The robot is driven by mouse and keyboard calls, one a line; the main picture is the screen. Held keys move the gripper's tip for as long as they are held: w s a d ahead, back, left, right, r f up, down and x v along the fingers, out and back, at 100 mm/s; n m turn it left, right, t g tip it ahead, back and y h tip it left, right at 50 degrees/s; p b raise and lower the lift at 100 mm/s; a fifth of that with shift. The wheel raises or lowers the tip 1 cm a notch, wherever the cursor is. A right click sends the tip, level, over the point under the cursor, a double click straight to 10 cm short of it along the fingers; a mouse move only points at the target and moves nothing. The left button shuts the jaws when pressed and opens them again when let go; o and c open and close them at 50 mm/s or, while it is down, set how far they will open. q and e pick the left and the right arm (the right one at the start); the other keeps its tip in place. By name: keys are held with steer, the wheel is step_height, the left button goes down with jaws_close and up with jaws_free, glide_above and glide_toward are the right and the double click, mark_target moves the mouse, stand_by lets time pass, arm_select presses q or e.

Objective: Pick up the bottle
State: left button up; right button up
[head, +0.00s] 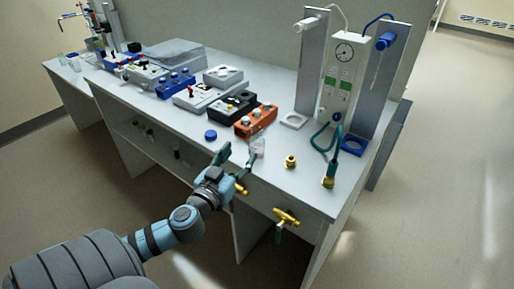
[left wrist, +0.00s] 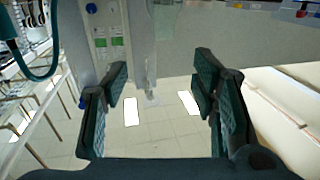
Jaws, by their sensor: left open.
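A small clear bottle (head: 259,146) stands near the front edge of the bench in the head view. My left gripper (head: 239,152) is open at the bench's front edge, with one finger close beside the bottle and partly covering it. I cannot tell whether they touch. A blue cap (head: 211,134) lies on the bench to the left of the gripper. In the left wrist view my open gripper (left wrist: 160,82) shows both fingers wide apart. I cannot clearly make out the bottle there. My right gripper is not in view.
An orange block with knobs (head: 256,121) sits behind the bottle. A brass fitting (head: 291,161) and a green hose (head: 322,139) are to its right, before a panel with a gauge (head: 341,75). Brass valves (head: 287,217) stick out from the bench front (head: 262,193).

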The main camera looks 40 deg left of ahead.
mark_target(257, 130)
arm_select(q)
steer(key=x, duration=0.4)
steer(key=p+x, duration=0.1)
steer(key=x, duration=0.3)
steer(key=p+x, duration=0.1)
steer(key=x, duration=0.4)
steer(key=shift+a, duration=0.3)
steer(key=shift+w+f, duration=0.2)
steer(key=shift+w, duration=0.05)
steer(key=shift+s, duration=0.1)
jaws_close()
